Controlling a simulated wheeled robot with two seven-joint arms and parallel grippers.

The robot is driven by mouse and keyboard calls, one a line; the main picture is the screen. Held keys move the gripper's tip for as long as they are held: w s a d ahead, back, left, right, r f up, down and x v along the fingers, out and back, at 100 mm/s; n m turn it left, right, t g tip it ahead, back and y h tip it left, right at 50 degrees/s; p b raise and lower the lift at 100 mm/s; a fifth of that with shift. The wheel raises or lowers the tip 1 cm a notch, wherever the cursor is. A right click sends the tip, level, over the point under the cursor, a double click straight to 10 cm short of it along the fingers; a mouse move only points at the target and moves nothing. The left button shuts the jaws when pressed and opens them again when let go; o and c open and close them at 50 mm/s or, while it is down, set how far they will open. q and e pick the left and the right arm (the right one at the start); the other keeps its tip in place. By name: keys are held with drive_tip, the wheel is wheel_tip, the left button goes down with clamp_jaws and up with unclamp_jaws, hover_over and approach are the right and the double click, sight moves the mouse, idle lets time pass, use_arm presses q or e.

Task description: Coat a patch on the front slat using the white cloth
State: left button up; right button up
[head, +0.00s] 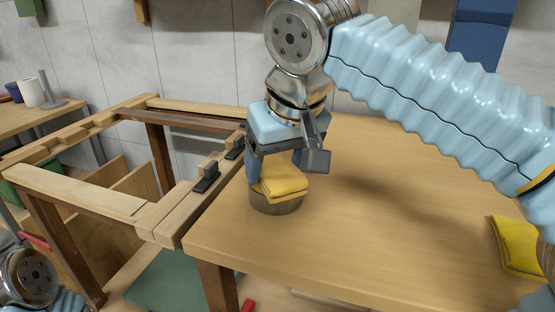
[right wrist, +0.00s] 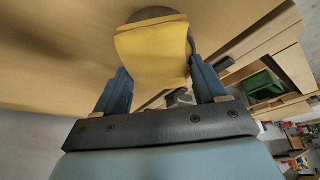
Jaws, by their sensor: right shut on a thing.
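My right gripper (head: 275,176) points down over the table and is shut on a folded yellow cloth (head: 285,182). The cloth is at the mouth of a round brown pot (head: 277,206) and hides most of its opening. In the right wrist view the yellow cloth (right wrist: 152,52) shows between the two fingers. I see no white cloth; the held one is yellow. A wooden slatted frame stands to the left, with a pale front slat (head: 85,191) along its near side. Only a joint of my left arm shows at lower left; its gripper is out of view.
A second yellow cloth or pad (head: 515,246) lies at the right of the wooden table (head: 370,235). Small dark clamps (head: 206,178) sit on the frame's rail beside the table. A white roll (head: 32,93) stands on a bench at back left. The table's middle is clear.

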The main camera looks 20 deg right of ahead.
sight(277, 169)
wheel_tip(277, 169, up, 3)
drive_tip(key=p, duration=0.3)
drive_tip(key=shift+f, duration=0.1)
wheel_tip(277, 169, up, 2)
drive_tip(key=shift+r+p, duration=0.1)
drive_tip(key=shift+p, duration=0.6)
drive_tip(key=shift+r, duration=0.95)
